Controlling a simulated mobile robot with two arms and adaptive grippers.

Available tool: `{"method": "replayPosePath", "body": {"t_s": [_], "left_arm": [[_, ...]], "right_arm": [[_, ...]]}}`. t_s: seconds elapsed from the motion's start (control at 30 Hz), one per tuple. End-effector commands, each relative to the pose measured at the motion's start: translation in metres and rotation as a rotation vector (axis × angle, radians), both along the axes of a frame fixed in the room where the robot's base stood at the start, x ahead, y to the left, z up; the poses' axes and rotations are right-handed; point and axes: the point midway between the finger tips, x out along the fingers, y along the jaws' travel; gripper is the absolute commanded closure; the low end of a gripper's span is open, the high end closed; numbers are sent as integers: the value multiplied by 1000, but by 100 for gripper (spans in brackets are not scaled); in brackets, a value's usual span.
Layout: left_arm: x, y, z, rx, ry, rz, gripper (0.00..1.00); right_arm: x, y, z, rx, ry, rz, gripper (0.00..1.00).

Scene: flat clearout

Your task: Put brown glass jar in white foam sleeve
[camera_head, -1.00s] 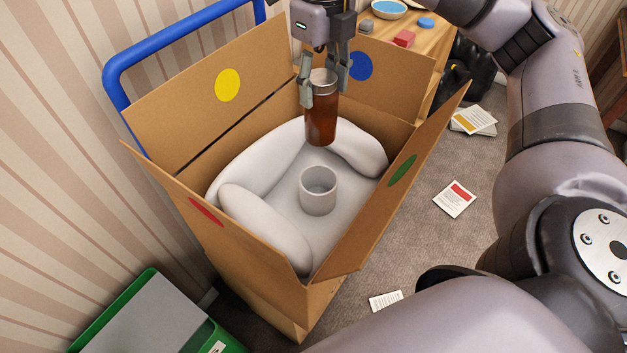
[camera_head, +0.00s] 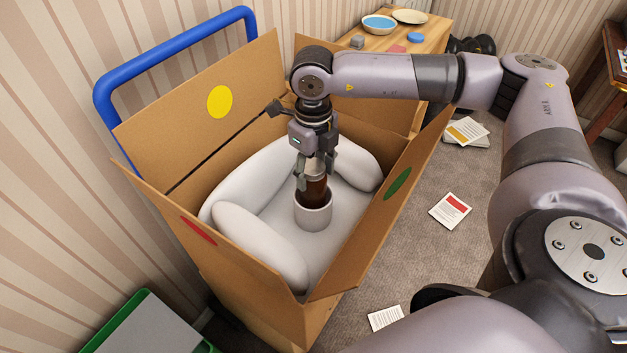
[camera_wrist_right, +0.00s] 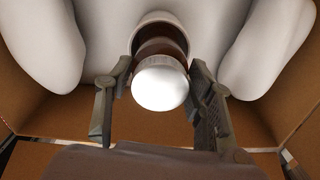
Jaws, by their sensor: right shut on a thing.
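The brown glass jar (camera_head: 314,188) is upright with its lower part inside the white foam sleeve (camera_head: 313,216), which stands on the padded floor of the cardboard box. My right gripper (camera_head: 316,175) is shut on the jar near its top. In the right wrist view the jar's pale lid (camera_wrist_right: 160,84) lies between the two fingers, and the sleeve's rim (camera_wrist_right: 160,18) shows around the brown glass. The jar's bottom is hidden by the sleeve, so I cannot tell whether it touches the base. My left gripper is out of view.
The cardboard box (camera_head: 170,215) has raised flaps with coloured dots around the work area. White cushions (camera_head: 262,243) line it beside the sleeve. A blue handle rail (camera_head: 172,38) is behind, a green crate (camera_head: 142,318) at front left, and papers (camera_head: 451,210) lie on the carpet.

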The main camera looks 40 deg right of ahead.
Motion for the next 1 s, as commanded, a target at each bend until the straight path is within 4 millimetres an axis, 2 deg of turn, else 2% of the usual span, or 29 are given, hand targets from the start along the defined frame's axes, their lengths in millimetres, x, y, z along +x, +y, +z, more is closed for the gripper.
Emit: {"method": "replayPosePath", "body": {"t_s": [0.27, 0.67, 0.7, 1.0], "left_arm": [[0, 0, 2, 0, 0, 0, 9], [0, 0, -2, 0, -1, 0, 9], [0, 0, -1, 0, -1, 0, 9], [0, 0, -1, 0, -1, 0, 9]], "right_arm": [[0, 0, -37, -1, 2, 1, 100], [0, 0, -45, 0, 1, 1, 100], [-1, 0, -44, 0, 2, 1, 50], [-1, 0, -43, -1, 2, 0, 31]]}}
